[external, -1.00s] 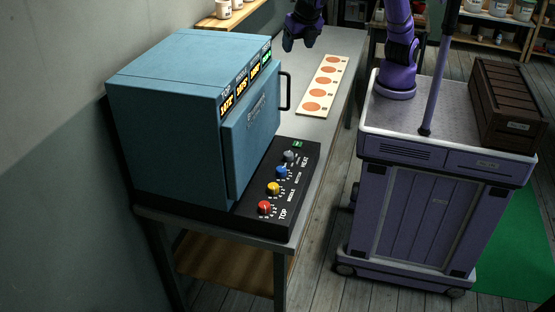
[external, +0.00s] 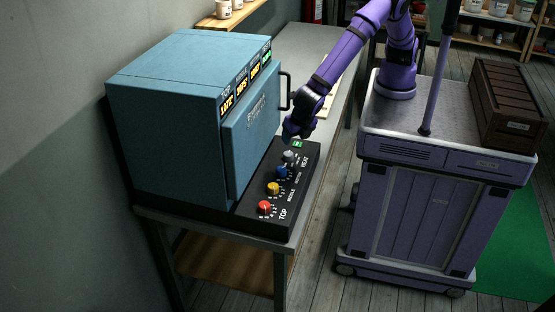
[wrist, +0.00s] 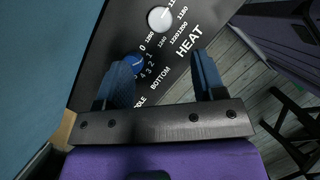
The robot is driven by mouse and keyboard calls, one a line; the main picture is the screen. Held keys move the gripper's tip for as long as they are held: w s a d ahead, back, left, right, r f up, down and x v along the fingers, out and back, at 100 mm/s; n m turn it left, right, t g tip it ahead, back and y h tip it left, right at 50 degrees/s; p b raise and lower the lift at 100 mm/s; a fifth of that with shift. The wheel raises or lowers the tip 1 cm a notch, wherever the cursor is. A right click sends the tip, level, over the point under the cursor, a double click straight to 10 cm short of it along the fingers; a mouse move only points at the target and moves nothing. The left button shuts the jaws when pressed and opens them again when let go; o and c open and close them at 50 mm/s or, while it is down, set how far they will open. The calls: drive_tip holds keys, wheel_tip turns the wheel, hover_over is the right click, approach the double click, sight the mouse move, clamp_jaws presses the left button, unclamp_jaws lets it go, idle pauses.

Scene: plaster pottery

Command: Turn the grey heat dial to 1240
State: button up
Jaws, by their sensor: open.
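The grey heat dial (external: 288,156) is at the far end of the black control panel (external: 243,218) in front of the blue kiln. In the wrist view the dial (wrist: 160,19) is at the top, with "HEAT" and numbers around its right side, 1240 among them. The dial's exact setting is too small to read. My gripper (external: 290,132) is above the far end of the panel, close to the dial. In the wrist view its two blue fingers (wrist: 163,70) are apart with nothing between them, and the dial lies beyond their tips.
Blue (external: 281,172), yellow (external: 273,188) and red (external: 264,207) dials line the panel nearer the camera. The kiln (external: 180,110) with its door handle (external: 286,90) stands close to my gripper's left. A pale board (external: 327,108) lies behind my arm.

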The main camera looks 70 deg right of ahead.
sight(288, 154)
drive_tip(key=x, duration=1)
drive_tip(key=shift+w+d+f, duration=0.1)
drive_tip(key=shift+w+f, duration=0.05)
drive_tip(key=shift+f, duration=0.2)
drive_tip(key=shift+c, duration=0.4)
drive_tip(key=c, duration=0.8)
drive_tip(key=m+g, duration=0.1)
drive_tip(key=m, duration=0.1)
drive_tip(key=m+h, duration=0.1)
drive_tip(key=m, duration=0.2)
drive_tip(key=shift+w+g, duration=0.15)
drive_tip(key=shift+g, duration=0.25)
drive_tip(key=m+g, duration=0.2)
drive_tip(key=m, duration=0.3)
drive_tip(key=shift+m, duration=0.4)
drive_tip(key=o, duration=0.9)
